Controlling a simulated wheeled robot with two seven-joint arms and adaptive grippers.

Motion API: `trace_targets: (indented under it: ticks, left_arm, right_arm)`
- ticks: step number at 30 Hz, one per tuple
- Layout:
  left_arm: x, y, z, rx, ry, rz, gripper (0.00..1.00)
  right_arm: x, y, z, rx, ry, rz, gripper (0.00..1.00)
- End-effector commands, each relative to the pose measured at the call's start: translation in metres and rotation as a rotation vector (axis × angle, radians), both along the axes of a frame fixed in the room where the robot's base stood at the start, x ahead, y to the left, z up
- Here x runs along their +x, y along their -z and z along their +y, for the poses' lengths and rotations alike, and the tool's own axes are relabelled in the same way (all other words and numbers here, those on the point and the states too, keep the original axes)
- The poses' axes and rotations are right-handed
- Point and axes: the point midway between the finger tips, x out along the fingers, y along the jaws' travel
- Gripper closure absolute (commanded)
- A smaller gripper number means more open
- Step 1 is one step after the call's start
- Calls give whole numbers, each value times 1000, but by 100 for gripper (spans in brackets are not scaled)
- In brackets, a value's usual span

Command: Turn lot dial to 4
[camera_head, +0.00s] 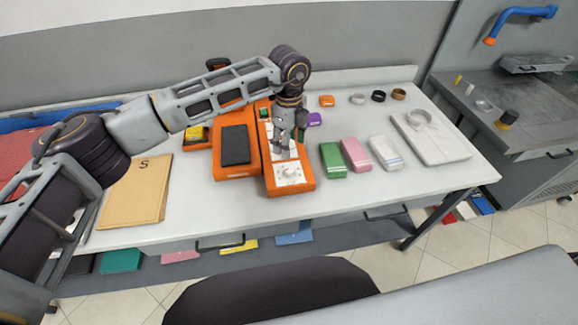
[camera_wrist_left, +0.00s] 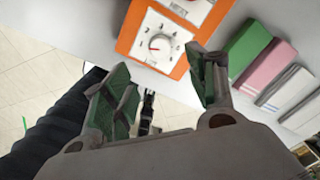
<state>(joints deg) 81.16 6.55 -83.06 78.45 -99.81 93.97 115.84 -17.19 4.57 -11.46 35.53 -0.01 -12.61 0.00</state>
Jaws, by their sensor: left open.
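The lot dial (camera_wrist_left: 159,44) is a small round knob on a white scale plate, on the near end of an orange device. In the head view the dial (camera_head: 289,172) shows near the front of the orange device (camera_head: 303,187) on the white table. My left gripper (camera_head: 284,148) hangs over the device, just behind the dial. Its two fingers (camera_wrist_left: 163,94) are open and apart, with nothing between them. The dial lies beyond the fingertips, not touched. My right gripper is not in view.
A second orange device with a dark screen (camera_head: 235,146) stands left of the dial device. Green (camera_head: 332,160), pink (camera_head: 355,154) and white (camera_head: 385,153) packs lie to the right. A folded white garment (camera_head: 432,138) lies further right. A tan folder marked S (camera_head: 135,192) lies left.

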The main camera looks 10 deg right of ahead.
Motion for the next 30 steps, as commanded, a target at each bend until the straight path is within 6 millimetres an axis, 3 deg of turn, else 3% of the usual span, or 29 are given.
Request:
trace_targets:
  ticks: [21,30]
  left_arm:
    - [0,93,0,0,-1,1,43]
    - [0,112,0,0,1,0,43]
  right_arm:
    - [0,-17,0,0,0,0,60]
    - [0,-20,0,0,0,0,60]
